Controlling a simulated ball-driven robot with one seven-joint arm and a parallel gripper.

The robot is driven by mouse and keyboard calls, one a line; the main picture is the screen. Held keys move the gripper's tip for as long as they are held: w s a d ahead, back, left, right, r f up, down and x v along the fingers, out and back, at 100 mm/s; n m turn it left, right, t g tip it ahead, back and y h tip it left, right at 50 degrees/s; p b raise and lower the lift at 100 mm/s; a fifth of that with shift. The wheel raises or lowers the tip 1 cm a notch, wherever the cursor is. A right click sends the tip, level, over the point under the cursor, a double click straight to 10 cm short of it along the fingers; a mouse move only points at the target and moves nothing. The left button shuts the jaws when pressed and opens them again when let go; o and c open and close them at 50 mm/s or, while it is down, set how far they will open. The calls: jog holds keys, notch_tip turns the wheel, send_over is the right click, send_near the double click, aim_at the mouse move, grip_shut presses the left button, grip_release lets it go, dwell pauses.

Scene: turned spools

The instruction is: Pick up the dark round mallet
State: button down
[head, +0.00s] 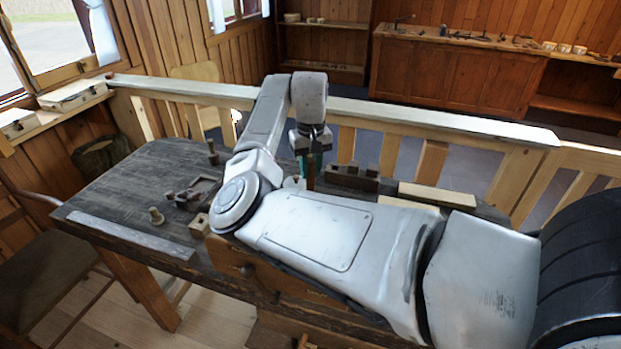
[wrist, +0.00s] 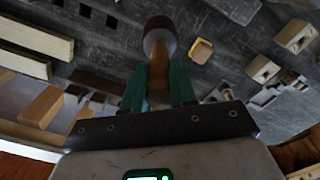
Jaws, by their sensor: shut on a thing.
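The mallet has a dark round head (wrist: 159,34) and a brown handle (wrist: 158,75). In the wrist view my gripper (wrist: 160,88) has its green fingers on both sides of the handle and is shut on it, with the head beyond the fingertips. In the head view my gripper (head: 312,160) is over the far side of the dark workbench (head: 115,190), and a brown upright part of the mallet (head: 311,178) shows below it. My forearm hides the mallet's lower part there, so I cannot tell whether it touches the bench.
A dark block with pegs (head: 352,178) and a pale long block (head: 437,195) lie right of my gripper. Left are small turned pieces (head: 156,216), a dark tray (head: 198,192) and a flat grey strip (head: 130,235). A pale wooden railing (head: 400,117) runs behind the bench.

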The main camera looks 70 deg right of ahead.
notch_tip(320, 180, up, 14)
jog(key=b, duration=0.1)
jog(key=shift+r, duration=0.25)
dwell(0.4)
jog(key=c, duration=1.4)
grip_release()
grip_shut()
